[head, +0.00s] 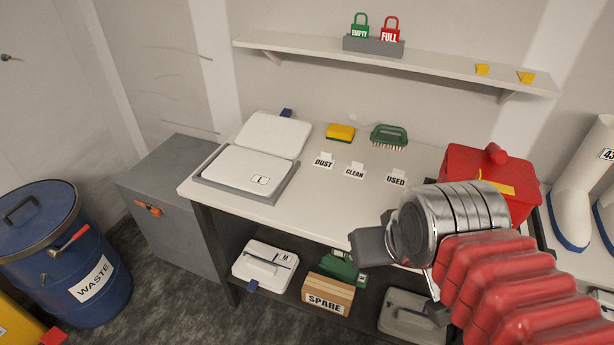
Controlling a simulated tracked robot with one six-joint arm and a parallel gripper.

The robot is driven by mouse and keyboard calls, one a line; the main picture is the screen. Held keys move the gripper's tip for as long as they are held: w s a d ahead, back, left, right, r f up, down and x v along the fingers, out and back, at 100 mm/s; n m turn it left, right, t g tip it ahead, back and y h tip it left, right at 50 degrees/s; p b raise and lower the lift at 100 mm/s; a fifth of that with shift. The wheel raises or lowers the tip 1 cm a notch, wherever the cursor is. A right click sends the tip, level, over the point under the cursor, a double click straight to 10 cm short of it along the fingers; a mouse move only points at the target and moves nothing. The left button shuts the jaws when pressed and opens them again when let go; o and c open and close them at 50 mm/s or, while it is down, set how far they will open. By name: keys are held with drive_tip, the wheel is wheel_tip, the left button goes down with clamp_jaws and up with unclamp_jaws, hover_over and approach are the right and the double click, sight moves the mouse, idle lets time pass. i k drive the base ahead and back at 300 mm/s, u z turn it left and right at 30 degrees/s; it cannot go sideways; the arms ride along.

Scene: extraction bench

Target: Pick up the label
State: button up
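Small white labels stand on the pale bench top: one reading DUST (323,162), one reading CLEAN (355,172) and one reading USED (396,180). On the wall shelf, a green padlock-shaped tag reading EMPTY (359,31) and a red one reading FULL (389,34) stand in a grey holder (373,46). Which one is the label meant is not clear from the view. My gripper (372,240) is in front of the bench's front edge, below and apart from the USED label. My metal wrist hides much of it, so its opening does not show.
A SPARE carton (327,292) sits below. A blue WASTE drum (60,250) stands left.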

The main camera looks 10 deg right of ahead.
sight(325, 160)
drive_tip(key=u, duration=0.3)
drive_tip(key=k, duration=0.8)
drive_tip(key=u, duration=0.6)
drive_tip(key=i, duration=1.65)
drive_tip(key=z, duration=0.45)
drive_tip(key=i, duration=0.65)
drive_tip(key=z, duration=0.05)
